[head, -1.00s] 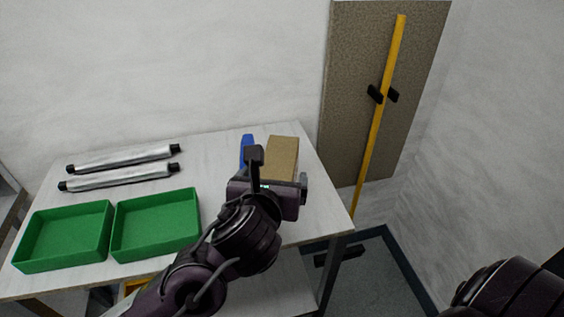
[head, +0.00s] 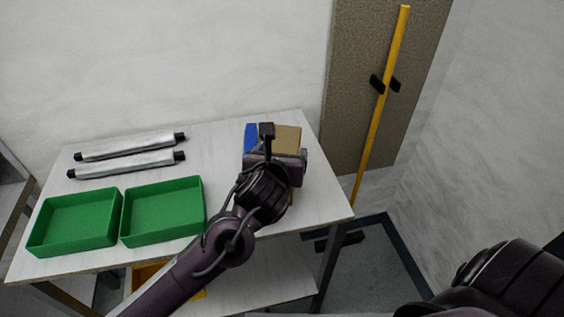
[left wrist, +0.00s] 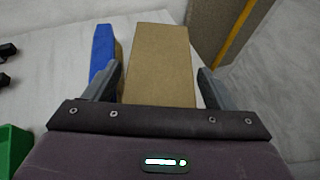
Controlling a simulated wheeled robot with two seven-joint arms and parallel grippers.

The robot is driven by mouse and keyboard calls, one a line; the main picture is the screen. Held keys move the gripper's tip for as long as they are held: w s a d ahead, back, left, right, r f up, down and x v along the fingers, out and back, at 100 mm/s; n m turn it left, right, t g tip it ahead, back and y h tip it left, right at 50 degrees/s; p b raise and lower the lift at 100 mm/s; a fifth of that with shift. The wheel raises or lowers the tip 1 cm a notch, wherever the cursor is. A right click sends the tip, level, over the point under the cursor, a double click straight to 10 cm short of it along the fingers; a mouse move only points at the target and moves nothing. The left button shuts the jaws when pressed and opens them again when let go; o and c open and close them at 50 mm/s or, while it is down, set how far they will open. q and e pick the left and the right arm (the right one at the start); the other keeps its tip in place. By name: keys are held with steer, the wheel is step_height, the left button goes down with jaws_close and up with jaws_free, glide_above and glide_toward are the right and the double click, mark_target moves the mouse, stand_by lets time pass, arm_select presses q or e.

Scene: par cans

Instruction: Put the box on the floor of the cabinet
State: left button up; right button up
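A tan cardboard box (head: 289,138) lies on the white table near its right end, partly hidden behind my left gripper (head: 276,145). In the left wrist view the box (left wrist: 158,62) lies between the two fingers of my left gripper (left wrist: 158,84). The fingers are spread wide, with a gap on the right side; the left finger is close to the box. The cabinet cannot be made out. My right arm (head: 510,280) shows at the lower right; its gripper is out of view.
A blue object (head: 251,136) stands just left of the box. Two green trays (head: 75,222) and two silver rods (head: 130,147) are on the table's left. A yellow pole (head: 380,105) stands against a brown panel (head: 345,90). A lower shelf (head: 255,285) is under the table.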

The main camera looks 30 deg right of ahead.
arm_select(q)
steer(key=c, duration=1.2)
steer(key=shift+c, duration=0.8)
steer(key=shift+r, duration=0.1)
